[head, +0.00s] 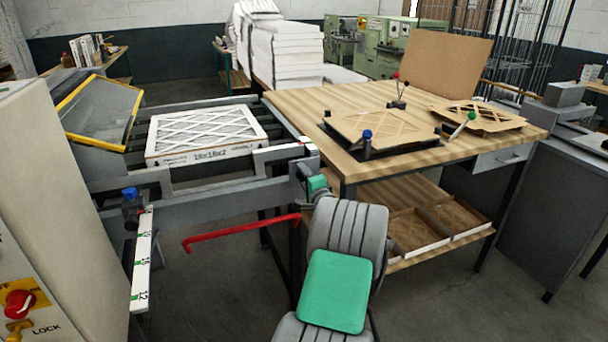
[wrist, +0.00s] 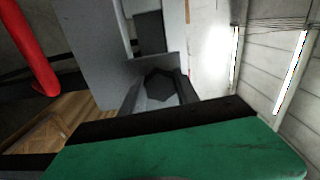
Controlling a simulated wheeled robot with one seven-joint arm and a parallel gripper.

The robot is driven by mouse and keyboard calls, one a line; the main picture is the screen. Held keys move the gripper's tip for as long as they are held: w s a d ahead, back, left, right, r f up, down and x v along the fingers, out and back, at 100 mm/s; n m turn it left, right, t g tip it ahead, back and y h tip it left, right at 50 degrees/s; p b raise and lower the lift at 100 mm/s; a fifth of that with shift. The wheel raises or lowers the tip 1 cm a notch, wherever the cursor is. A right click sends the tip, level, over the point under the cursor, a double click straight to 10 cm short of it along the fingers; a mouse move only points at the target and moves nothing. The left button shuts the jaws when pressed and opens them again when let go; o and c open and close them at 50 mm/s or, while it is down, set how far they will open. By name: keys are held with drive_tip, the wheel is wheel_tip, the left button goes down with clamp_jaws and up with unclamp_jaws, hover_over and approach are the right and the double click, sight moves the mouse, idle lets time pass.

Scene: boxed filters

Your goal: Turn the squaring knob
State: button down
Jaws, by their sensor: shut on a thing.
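In the wrist view my gripper (wrist: 158,98) is shut on a dark, faceted knob (wrist: 160,84), taken to be the squaring knob, in front of a grey metal bracket. In the head view my gripper (head: 309,172) is at the near right end of the machine's grey rail (head: 225,196). There my own wrist and the bracket hide the knob, so its turn angle cannot be told. A boxed filter (head: 205,135) with a white lattice face and a printed size lies flat on the machine bed behind the rail.
A red bar (head: 242,232) juts out left of my arm. A blue-topped knob (head: 130,193) and a white scale strip (head: 143,260) are at the rail's left end. The wooden table (head: 300,100) at right holds clamps with coloured knobs and cardboard frames. A control panel (head: 25,300) stands at left.

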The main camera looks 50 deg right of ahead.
drive_tip(key=shift+s+d+m, duration=0.15)
drive_tip(key=shift+m, duration=0.35)
drive_tip(key=c, duration=1.1)
unclamp_jaws()
drive_tip(key=shift+s+d, duration=0.1)
drive_tip(key=shift+s, duration=0.05)
drive_tip(key=shift+o, duration=1)
drive_tip(key=shift+w+a, duration=0.2)
drive_tip(key=shift+w, duration=0.05)
drive_tip(key=v, duration=0.8)
drive_tip(key=shift+b, duration=0.45)
